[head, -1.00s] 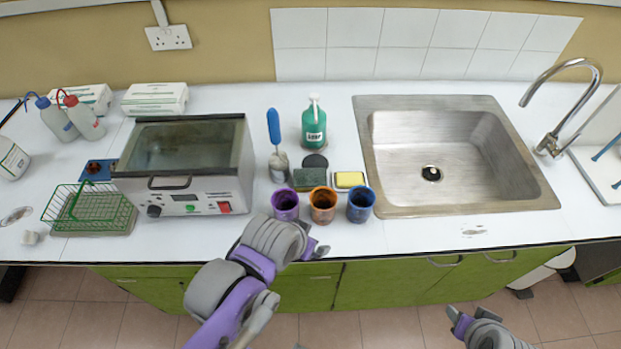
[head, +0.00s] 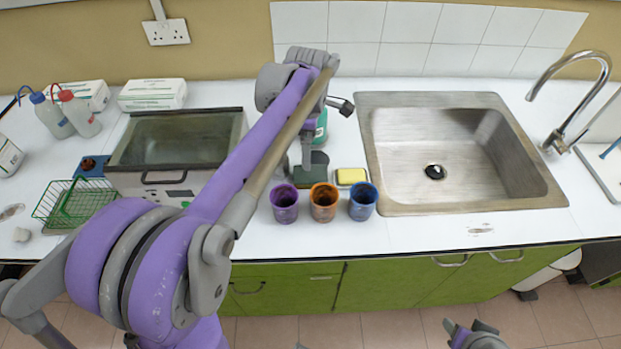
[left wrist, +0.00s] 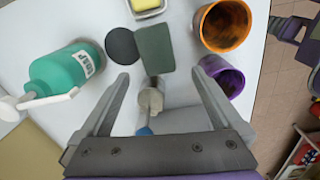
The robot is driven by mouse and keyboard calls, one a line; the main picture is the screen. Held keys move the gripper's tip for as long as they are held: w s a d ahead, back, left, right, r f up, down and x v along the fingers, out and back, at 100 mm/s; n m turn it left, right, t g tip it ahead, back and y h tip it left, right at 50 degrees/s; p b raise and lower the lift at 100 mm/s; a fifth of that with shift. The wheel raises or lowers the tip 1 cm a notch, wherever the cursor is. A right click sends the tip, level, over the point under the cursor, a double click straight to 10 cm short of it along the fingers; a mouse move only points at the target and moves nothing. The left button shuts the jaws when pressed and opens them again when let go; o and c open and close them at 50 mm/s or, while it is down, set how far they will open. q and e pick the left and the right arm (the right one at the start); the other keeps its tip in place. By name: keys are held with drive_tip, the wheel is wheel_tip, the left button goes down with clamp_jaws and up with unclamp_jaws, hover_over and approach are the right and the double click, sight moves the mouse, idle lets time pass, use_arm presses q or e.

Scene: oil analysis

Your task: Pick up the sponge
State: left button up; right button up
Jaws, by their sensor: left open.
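The sponge (head: 351,177), yellow on a pale base, lies on the white counter behind the cups; it also shows at the top edge of the left wrist view (left wrist: 147,6). A flat dark green pad (left wrist: 155,47) lies beside it. My left gripper (head: 306,165) is open and empty, pointing down over the counter to the left of the sponge. In the left wrist view its fingers (left wrist: 162,82) stand either side of a brush (left wrist: 151,97) with a blue handle, without visible grip. My right gripper (head: 468,335) is cut off at the bottom edge; its jaws are unclear.
Purple (head: 284,204), orange (head: 323,203) and blue (head: 362,202) cups stand in front of the sponge. A green soap bottle (left wrist: 66,70) is close to the left gripper.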

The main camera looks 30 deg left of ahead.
sight(309, 173)
use_arm(q)
drive_tip(key=shift+n, duration=0.9)
drive_tip(key=f, duration=0.7)
drive_tip(key=w+f, duration=0.1)
drive_tip(key=f, duration=0.3)
drive_tip(key=shift+a, duration=0.35)
drive_tip(key=c, duration=1.3)
wheel_tip(309, 173, up, 10)
